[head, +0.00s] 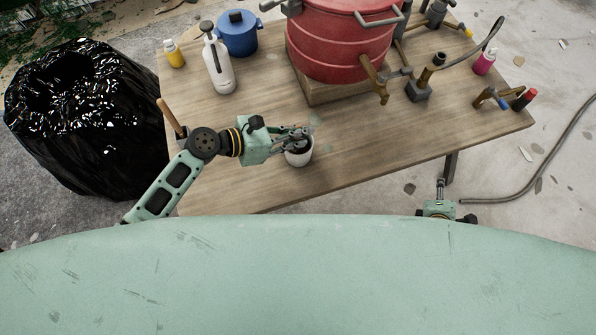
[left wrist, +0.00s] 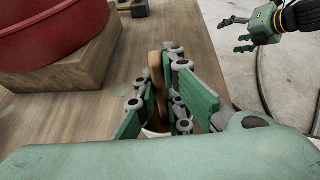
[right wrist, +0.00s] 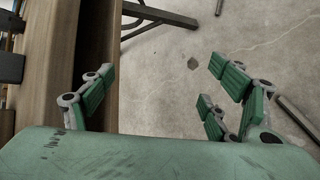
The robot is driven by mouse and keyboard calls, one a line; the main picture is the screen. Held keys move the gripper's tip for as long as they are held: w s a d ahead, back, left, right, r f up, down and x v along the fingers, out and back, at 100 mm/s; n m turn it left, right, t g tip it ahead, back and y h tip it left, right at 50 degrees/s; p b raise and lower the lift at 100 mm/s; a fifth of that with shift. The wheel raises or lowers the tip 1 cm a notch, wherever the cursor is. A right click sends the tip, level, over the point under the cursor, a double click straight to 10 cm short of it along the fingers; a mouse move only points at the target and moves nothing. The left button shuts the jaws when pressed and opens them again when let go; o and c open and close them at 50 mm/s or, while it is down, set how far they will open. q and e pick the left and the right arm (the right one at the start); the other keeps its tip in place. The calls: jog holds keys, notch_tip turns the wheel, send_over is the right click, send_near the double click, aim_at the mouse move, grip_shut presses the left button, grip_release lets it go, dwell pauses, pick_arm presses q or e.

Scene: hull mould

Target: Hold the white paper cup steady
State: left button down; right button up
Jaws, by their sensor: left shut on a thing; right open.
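The white paper cup (head: 299,158) stands upright near the front edge of the wooden table, with something dark inside. A small part of it shows low in the left wrist view (left wrist: 154,131). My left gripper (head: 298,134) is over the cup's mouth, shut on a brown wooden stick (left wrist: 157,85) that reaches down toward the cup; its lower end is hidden. My right gripper (head: 440,189) is open and empty beyond the table's front edge, to the right of the cup and apart from it. Its spread fingers show in the right wrist view (right wrist: 155,95).
The table (head: 400,145) is clear right of the cup. A red pot (head: 335,45) stands on a wooden block behind it. A white spray bottle (head: 218,68), blue pot (head: 238,36) and yellow bottle (head: 174,55) stand at the back left. A black bag (head: 85,125) lies left.

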jog(key=w+a+r+n+t, duration=0.3)
jog(key=w+r+n, duration=0.15)
jog(key=r, duration=0.25)
jog(key=a+n, duration=0.2)
jog(key=a, duration=0.3)
jog(key=a+r+n+y, duration=0.1)
jog(key=a+n, duration=0.1)
jog(key=a, duration=0.3)
jog(key=a+r+n+t, duration=0.1)
jog(key=a+n, duration=0.1)
jog(key=a, duration=0.3)
jog(key=shift+w+r, duration=0.1)
jog(key=shift+w, duration=0.05)
jog(key=n+t+y, duration=0.2)
jog(key=n+y, duration=0.3)
jog(key=n, duration=0.4)
send_near(295, 160)
jog(key=w, duration=0.1)
jog(key=w+r, duration=0.1)
jog(key=w, duration=0.1)
jog(key=shift+w+d+r+m, duration=0.1)
jog(key=shift+d+r+m, duration=0.15)
jog(key=shift+d+r, duration=0.15)
jog(key=shift+w+a+f, duration=0.1)
jog(key=shift+w, duration=0.1)
jog(key=shift+g, duration=0.3)
jog(key=x, duration=1.1)
jog(key=shift+w+d+f, duration=0.1)
jog(key=shift+w+d, duration=0.1)
jog(key=c, duration=1.3)
